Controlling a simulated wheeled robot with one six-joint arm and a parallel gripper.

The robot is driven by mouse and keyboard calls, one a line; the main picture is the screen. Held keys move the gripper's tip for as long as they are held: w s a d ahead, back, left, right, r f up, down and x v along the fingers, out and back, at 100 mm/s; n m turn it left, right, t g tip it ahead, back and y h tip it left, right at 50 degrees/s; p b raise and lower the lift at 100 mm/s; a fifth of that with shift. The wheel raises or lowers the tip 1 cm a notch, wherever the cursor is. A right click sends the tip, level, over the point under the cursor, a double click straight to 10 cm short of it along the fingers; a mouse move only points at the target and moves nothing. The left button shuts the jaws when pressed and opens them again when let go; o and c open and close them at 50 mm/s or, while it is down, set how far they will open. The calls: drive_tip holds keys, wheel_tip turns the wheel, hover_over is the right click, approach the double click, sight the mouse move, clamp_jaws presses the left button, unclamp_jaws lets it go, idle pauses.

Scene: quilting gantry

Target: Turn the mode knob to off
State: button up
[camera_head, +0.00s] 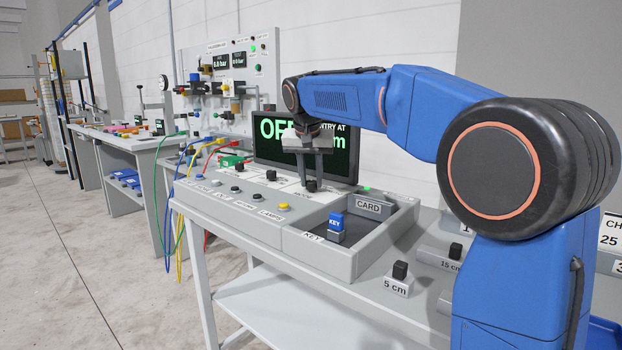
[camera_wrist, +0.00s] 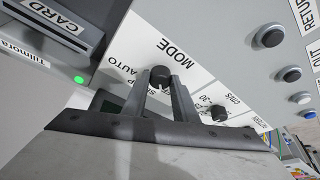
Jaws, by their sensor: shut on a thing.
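The mode knob (camera_wrist: 160,75) is a small black knob on a white plate marked MODE in the wrist view. AUTO shows beside it, and another label is partly hidden by my fingers. My gripper (camera_wrist: 162,84) is shut on the knob, with one finger on each side. In the head view my gripper (camera_head: 311,176) points down over the mode knob (camera_head: 312,186) on the grey console. The knob's pointer direction cannot be made out. The screen (camera_head: 272,153) behind shows green text starting with "OF", partly covered by my arm.
A second black knob (camera_wrist: 219,113) with a number scale sits beside the mode knob. Several push buttons line the console's front edge. A card slot (camera_head: 372,207) with a green light and a blue key (camera_head: 336,222) are to the right. Coloured cables hang at the left.

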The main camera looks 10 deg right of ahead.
idle(0.3)
drive_tip(key=o, duration=1)
drive_tip(key=shift+o, duration=0.2)
drive_tip(key=v, duration=1.7)
drive_tip(key=shift+s+r, duration=0.15)
